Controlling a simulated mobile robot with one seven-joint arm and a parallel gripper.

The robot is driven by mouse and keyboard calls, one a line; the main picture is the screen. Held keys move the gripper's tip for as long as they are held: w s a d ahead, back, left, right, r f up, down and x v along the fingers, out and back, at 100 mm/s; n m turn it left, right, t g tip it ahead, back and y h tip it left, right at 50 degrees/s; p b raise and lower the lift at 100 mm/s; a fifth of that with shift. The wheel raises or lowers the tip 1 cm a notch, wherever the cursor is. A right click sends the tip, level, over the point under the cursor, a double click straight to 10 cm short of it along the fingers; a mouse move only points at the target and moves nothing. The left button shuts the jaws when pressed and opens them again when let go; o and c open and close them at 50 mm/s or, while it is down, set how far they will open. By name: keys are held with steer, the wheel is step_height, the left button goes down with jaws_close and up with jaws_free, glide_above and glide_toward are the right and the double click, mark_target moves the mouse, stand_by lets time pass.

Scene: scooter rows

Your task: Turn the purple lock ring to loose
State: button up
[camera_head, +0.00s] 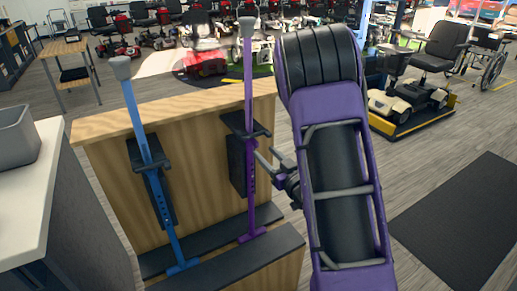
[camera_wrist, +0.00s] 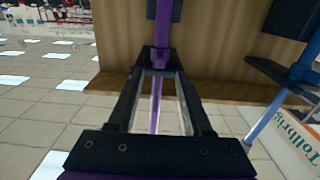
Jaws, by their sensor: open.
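A purple pole (camera_head: 249,85) with a grey top stands upright against a wooden panel, through a black bracket (camera_head: 237,165). A purple collar (camera_wrist: 158,66) shows on the pole in the wrist view, where the thick part meets the thinner part; I take it for the lock ring. In the head view the ring is too small to make out clearly. My gripper (camera_head: 262,160) is open beside the pole. In the wrist view the fingers of my gripper (camera_wrist: 160,72) lie on either side of the pole near the collar; contact cannot be told.
A blue pole (camera_head: 135,110) of like build stands to the left in its own bracket. The wooden panel (camera_head: 100,185) rises behind both, with a dark base ledge (camera_head: 225,250) below. A white counter (camera_head: 50,165) is at the left. Scooters fill the back.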

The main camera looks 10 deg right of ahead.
mark_target(258, 145)
steer(key=x, duration=0.5)
steer(key=shift+w+a, duration=0.1)
jaws_close()
